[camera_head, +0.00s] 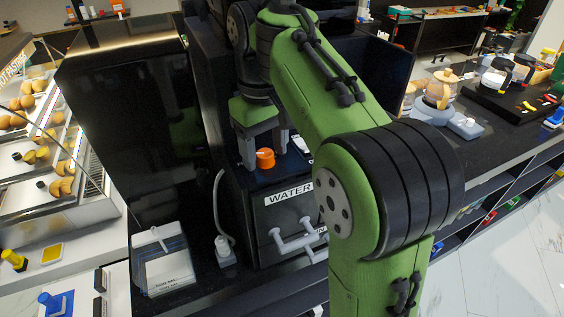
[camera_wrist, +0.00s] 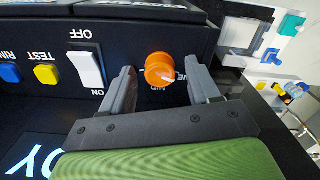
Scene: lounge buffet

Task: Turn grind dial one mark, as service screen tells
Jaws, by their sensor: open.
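The orange grind dial (camera_wrist: 163,68) sits on the black machine panel in the wrist view, with a pale pointer line towards its lower right. Labels beside it read "MID" and, partly hidden, "NE". My gripper (camera_wrist: 161,80) is open, one finger on each side of the dial, with visible gaps in that view. In the head view the orange dial (camera_head: 265,158) shows between the fingers of my gripper (camera_head: 266,150). Part of a lit display (camera_wrist: 35,160) reading "DY" shows at the wrist view's lower left; no service instruction is readable.
A white OFF/ON rocker switch (camera_wrist: 87,68) is close beside the left finger in the wrist view. A yellow TEST button (camera_wrist: 47,75) and blue button (camera_wrist: 10,73) lie further left. A WATER label (camera_head: 289,192) is below the dial in the head view.

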